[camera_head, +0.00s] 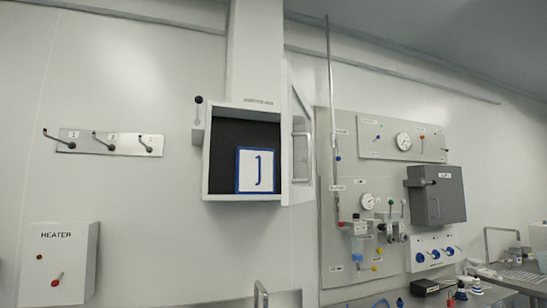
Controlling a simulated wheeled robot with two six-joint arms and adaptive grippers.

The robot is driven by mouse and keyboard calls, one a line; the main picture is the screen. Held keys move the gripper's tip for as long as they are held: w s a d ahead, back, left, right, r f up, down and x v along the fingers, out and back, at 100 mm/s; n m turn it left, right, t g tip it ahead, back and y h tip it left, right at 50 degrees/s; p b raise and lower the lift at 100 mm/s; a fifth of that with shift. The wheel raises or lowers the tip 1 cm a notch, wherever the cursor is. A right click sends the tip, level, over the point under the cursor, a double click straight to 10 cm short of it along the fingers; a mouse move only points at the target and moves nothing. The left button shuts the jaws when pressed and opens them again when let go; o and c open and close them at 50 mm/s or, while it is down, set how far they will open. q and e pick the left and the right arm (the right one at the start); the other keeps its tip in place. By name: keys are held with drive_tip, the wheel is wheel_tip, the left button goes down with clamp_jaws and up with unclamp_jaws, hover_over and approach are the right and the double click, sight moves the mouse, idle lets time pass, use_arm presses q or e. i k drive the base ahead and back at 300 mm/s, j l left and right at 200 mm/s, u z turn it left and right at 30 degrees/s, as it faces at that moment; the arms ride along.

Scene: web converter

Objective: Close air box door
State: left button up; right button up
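A white air box (206,160) with a dark interior is mounted on the wall in the middle of the head view. Its door (298,110) stands open, swung out on the right side of the box. A vertical bar handle (309,157) is on the door. A white panel with a blue frame and a blue mark (257,170) sits inside the box. A small lever with a black knob (198,112) is at the box's left side. Neither of my grippers is in view.
A rack with several hooked levers (112,143) and a heater box (62,265) are on the left wall. A panel (385,225) with gauges, valves and a grey box (437,195) is on the right. A metal handle (260,294) shows at the bottom centre.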

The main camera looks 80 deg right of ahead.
sight(292, 195)
drive_tip(key=z, duration=2.95)
